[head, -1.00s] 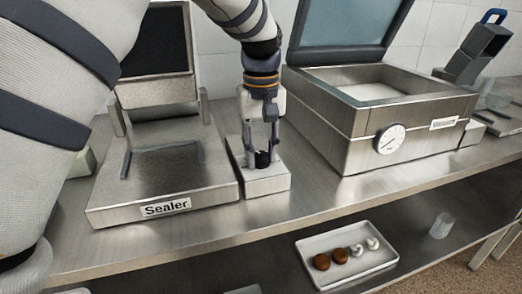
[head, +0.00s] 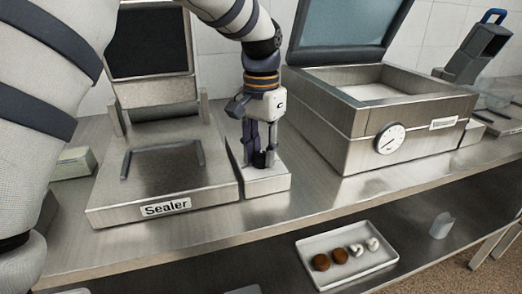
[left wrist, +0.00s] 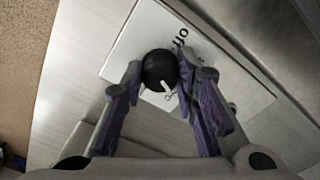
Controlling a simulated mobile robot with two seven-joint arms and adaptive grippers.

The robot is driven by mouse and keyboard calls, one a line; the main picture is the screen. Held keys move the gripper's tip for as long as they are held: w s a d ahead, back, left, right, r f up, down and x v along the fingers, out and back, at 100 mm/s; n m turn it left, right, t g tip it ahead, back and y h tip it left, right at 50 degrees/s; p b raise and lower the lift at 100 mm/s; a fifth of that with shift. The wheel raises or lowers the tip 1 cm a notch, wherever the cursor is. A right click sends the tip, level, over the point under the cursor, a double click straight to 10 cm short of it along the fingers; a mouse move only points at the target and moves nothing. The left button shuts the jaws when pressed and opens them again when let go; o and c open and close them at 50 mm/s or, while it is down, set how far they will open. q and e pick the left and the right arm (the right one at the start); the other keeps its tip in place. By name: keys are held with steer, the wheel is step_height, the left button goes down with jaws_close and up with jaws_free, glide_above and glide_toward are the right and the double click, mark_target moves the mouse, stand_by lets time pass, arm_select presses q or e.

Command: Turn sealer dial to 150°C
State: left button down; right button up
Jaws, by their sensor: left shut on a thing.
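The sealer (head: 165,205) is a steel machine at the left of the bench in the head view, with its dark-faced lid raised. Its dial box (head: 267,184) stands at its right side. The black round dial (left wrist: 160,70) with a white pointer shows in the left wrist view, on a pale plate with partly hidden lettering including "Off". My left gripper (head: 258,163) points down over the box, and it also shows in the left wrist view (left wrist: 159,90). Its fingers are shut on the dial, one on each side. The temperature marks are not readable. My right gripper is not in view.
A large steel machine (head: 420,140) with a raised lid and a round white gauge (head: 391,139) stands close to the right. A white tray (head: 345,268) with several small items and a clear cup (head: 441,225) sit on the lower shelf.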

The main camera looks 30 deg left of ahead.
mark_target(261, 153)
arm_select(q)
steer(key=shift+m, duration=0.6)
steer(key=c, duration=1.2)
jaws_free()
steer(key=shift+c, duration=0.2)
step_height(261, 153, up, 12)
